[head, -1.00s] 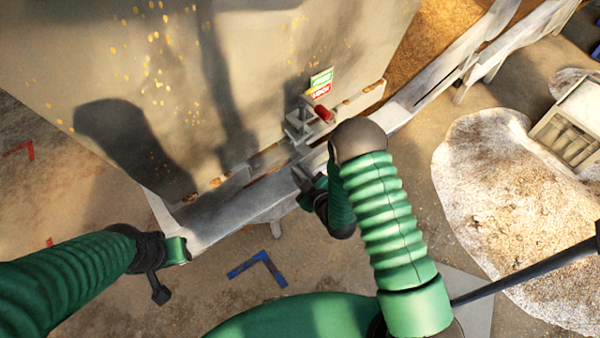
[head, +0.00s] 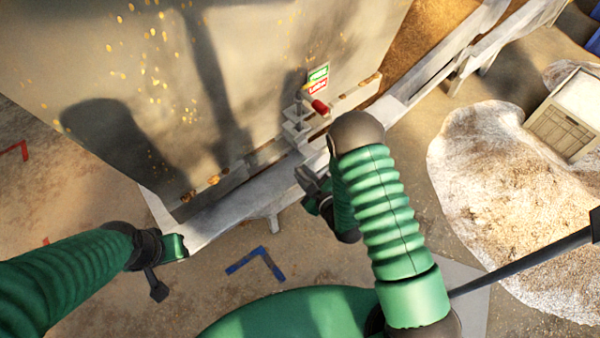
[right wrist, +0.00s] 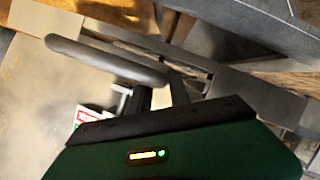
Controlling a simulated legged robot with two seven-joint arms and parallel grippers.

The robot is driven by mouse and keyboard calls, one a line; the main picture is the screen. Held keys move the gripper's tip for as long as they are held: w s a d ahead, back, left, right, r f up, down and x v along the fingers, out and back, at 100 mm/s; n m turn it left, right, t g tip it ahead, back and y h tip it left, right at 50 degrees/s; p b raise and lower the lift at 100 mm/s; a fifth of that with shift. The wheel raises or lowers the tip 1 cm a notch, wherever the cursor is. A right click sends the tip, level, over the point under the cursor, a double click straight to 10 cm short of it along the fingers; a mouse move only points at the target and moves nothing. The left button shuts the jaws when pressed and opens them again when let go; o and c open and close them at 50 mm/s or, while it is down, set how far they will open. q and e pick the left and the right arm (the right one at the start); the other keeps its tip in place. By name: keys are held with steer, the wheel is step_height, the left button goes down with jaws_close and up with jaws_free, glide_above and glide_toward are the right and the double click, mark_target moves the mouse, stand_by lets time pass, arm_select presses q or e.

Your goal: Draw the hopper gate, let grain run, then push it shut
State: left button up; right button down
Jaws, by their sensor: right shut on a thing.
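The large beige hopper (head: 140,60) fills the upper left of the head view, with a green and red label (head: 318,78) low on its face. Below the label are the grey gate bracket (head: 297,132) and a red knob (head: 320,106). My right gripper (head: 308,180) is low in front of the bracket, partly hidden by my own arm. In the right wrist view a rounded grey bar (right wrist: 105,60), apparently the gate handle, lies across its fingers, and it is shut on this bar. My left gripper (head: 176,246) is at the trough's near-left end; its jaws are unclear.
A pale trough (head: 240,205) runs below the hopper towards the upper right. Brown grain (head: 425,45) lies behind it at the top. A blue corner mark (head: 257,262) is on the floor.

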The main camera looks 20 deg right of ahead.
steer(key=shift+s+d+f, duration=0.15)
steer(key=shift+s+d, duration=0.2)
steer(key=shift+s, duration=0.5)
steer(key=shift+s+d+f, duration=0.1)
steer(key=shift+s+d, duration=0.2)
steer(key=shift+s, duration=0.55)
steer(key=shift+s+d+f, duration=0.15)
steer(key=shift+s+d, duration=0.2)
steer(key=shift+s, duration=0.5)
steer(key=shift+a, duration=0.2)
stand_by(5.2)
